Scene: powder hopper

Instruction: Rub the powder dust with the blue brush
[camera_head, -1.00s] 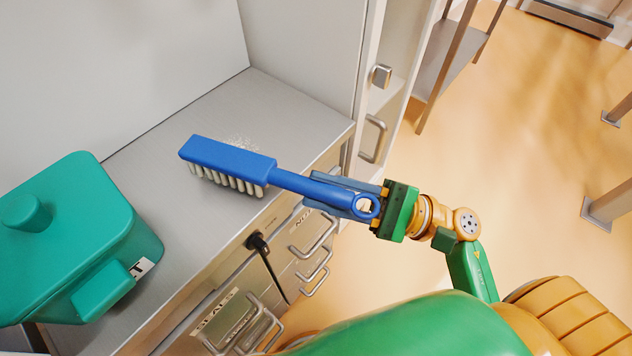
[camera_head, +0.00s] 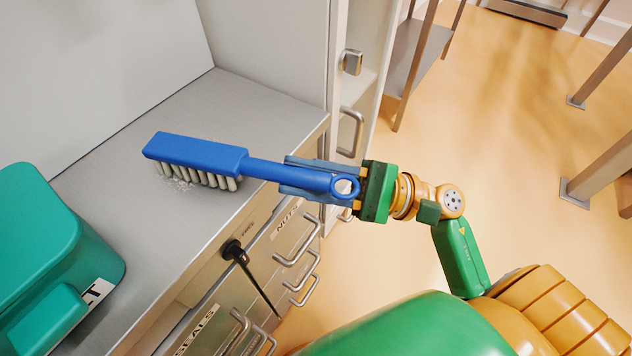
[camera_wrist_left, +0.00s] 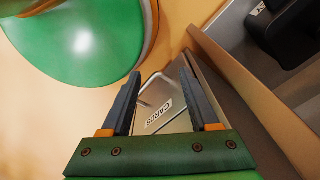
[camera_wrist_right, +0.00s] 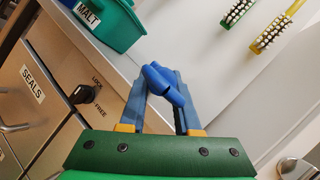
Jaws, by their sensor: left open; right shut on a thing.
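The blue brush (camera_head: 200,156) is held bristles-down over the grey counter in the head view. White powder dust (camera_head: 178,184) shows as specks around the bristles; the rest is hidden under the brush head. The bristles appear to be at the counter surface, though exact contact is hard to tell. My right gripper (camera_head: 318,180) is shut on the brush handle, off the counter's front edge. The handle end (camera_wrist_right: 165,84) shows between its fingers in the right wrist view.
A teal lidded bin (camera_head: 60,260), labelled MALT in the right wrist view, stands on the counter (camera_head: 250,95) at left. Drawer handles (camera_head: 298,240) and a black lock lever (camera_head: 235,252) stick out in front. Green (camera_wrist_right: 237,12) and yellow (camera_wrist_right: 272,36) brushes are at the wall.

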